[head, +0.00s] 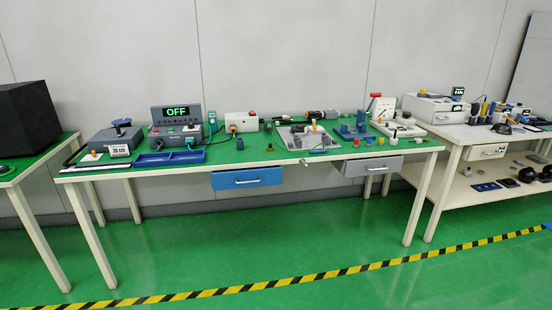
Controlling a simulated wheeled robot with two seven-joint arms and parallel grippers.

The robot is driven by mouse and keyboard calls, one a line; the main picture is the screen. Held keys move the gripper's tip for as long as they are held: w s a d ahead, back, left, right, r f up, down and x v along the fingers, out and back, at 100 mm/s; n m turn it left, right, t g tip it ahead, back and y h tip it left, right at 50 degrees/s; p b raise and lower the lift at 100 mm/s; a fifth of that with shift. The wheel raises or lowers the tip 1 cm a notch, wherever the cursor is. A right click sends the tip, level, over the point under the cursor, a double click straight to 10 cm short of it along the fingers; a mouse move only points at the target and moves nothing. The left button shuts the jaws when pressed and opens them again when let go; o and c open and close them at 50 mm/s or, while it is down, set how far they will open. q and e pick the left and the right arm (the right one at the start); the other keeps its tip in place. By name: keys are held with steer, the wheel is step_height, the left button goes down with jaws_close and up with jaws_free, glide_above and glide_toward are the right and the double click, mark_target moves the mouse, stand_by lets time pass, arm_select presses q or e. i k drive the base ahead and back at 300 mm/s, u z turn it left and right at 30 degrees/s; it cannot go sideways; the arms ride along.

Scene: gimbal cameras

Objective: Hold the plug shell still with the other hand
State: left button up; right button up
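I cannot pick out the plug shell for sure at this distance; the small parts on the bench are too small to tell. The long green-topped workbench (225,155) stands against the wall, some way off. A blue fixture (356,131) stands just right of that plate. Neither of my grippers shows in the head view.
A box with an "OFF" display (177,113), a blue tray (170,158) and a grey knobbed box (116,138) fill the bench's left. A blue drawer (246,179) hangs below. A white table (470,132) stands right. The green floor before the bench is clear, crossed by a striped line (290,281).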

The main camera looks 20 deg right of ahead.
mark_target(240, 145)
steer(key=k, duration=0.75)
steer(key=z, duration=0.7)
steer(key=i, duration=0.65)
steer(key=z, duration=0.85)
steer(key=i, duration=1.2)
steer(key=u, duration=1.05)
steer(key=i, duration=0.75)
steer(key=u, duration=0.8)
